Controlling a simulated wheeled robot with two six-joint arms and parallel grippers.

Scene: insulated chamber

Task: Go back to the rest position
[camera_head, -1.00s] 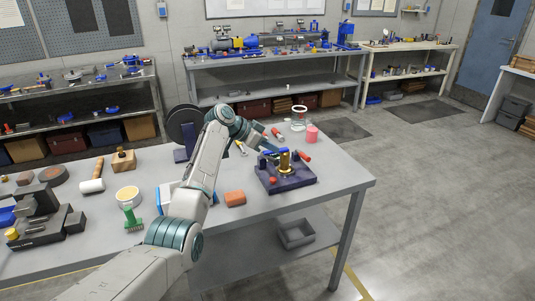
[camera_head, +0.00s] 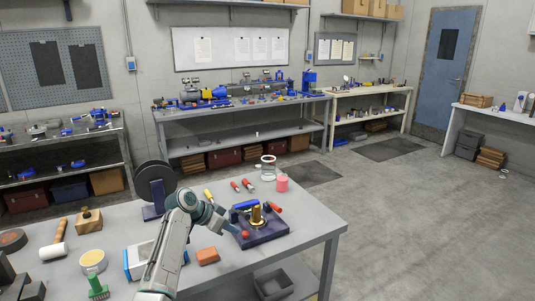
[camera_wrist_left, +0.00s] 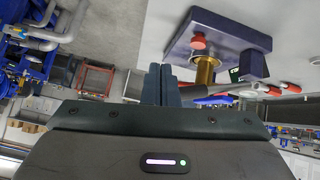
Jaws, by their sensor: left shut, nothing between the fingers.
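My left gripper (camera_head: 234,229) reaches over the near workbench, close to the left front side of a dark purple fixture (camera_head: 278,230). The fixture carries a brass post (camera_head: 257,215), a red knob (camera_head: 245,234) and a blue-and-red handle (camera_head: 276,208). In the left wrist view the fingers (camera_wrist_left: 160,84) are together and empty. The fixture's base (camera_wrist_left: 235,32) shows above and right of them there. I cannot tell whether the fingers touch it. The right gripper is not in view.
The workbench (camera_head: 315,225) also holds an orange block (camera_head: 207,256), a black reel (camera_head: 155,184), a glass jar (camera_head: 268,167), a pink cup (camera_head: 282,184) and a mallet (camera_head: 53,250). A grey tray (camera_head: 273,285) is below. The floor at right (camera_head: 430,230) is open.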

